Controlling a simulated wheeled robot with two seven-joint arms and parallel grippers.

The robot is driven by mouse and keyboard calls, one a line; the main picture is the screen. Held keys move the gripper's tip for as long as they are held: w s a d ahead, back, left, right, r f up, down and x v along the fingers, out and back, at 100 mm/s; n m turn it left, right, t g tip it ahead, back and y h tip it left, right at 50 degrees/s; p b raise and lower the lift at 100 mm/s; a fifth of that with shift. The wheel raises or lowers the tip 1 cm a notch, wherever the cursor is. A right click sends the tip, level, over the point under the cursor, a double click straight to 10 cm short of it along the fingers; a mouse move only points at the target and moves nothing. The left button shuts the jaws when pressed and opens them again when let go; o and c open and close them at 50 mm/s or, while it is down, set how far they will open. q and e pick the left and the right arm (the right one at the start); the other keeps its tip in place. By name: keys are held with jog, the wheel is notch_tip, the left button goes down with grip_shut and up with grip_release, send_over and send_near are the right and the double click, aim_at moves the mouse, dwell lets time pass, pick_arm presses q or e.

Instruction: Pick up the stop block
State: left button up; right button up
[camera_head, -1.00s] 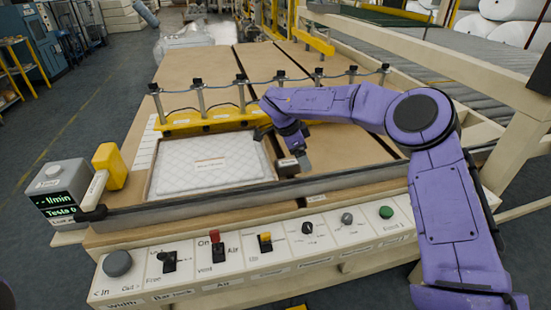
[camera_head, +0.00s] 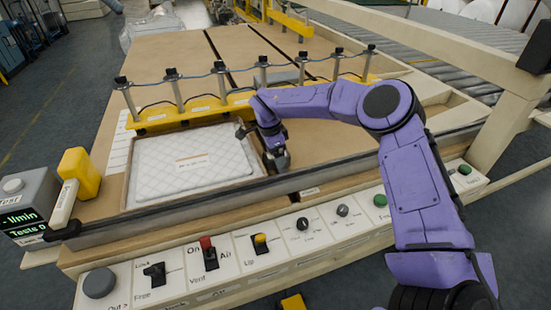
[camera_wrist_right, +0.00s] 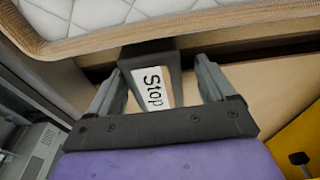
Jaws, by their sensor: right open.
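The stop block (camera_wrist_right: 150,55) is a dark grey block with a white "Stop" label, beside the quilted pad's edge in the right wrist view. My right gripper (camera_wrist_right: 158,72) is open, with one finger on each side of the block; gaps show between the block and the fingers. In the head view my right gripper (camera_head: 278,160) is low at the right edge of the pad and largely hides the block. My left gripper is not in view.
The white quilted pad (camera_head: 190,160) lies in a shallow frame left of the gripper. A yellow bar (camera_head: 190,112) with several posts and cables stands behind it. A grey rail (camera_head: 200,215) and a switch panel (camera_head: 260,255) run in front. Bare board lies to the right.

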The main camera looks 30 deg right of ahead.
jog(key=shift+s+r, duration=0.2)
jog(key=shift+s, duration=0.1)
jog(key=shift+w, duration=0.15)
jog(key=c, duration=1.4)
